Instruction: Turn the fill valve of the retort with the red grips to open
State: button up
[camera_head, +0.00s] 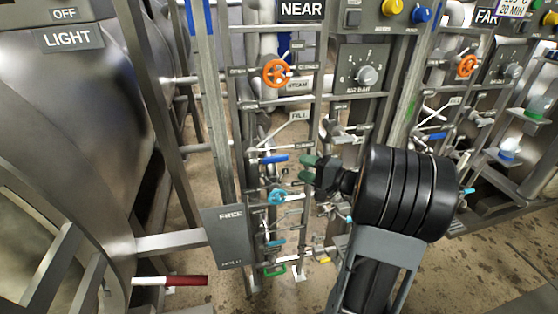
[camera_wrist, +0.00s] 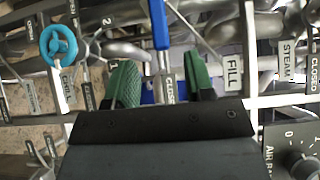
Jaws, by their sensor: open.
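The fill valve's blue lever (camera_head: 273,159) lies roughly level below the FILL sign (camera_head: 298,116) on the NEAR panel. My gripper (camera_head: 306,168) is open, its green fingers pointing left at the lever from just right of it. In the wrist view the blue lever (camera_wrist: 160,24) lies ahead between the open fingers (camera_wrist: 160,65). I cannot tell whether they touch it. A CLOSED plate (camera_wrist: 170,88) shows between the fingers, and the FILL sign (camera_wrist: 232,62) is to their right. A red grip (camera_head: 186,281) on a white-and-metal bar is at lower left by the vessel.
An orange steam wheel (camera_head: 276,72) is above and a cyan wheel (camera_head: 278,196) below the lever; the cyan wheel also shows in the wrist view (camera_wrist: 58,45). Pipes and rails crowd the fingers. The FAR panel (camera_head: 467,66) is right.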

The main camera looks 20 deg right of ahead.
aim_at(282, 159)
jog(key=x, duration=0.9)
jog(key=shift+w, duration=0.1)
grip_shut()
dwell(0.4)
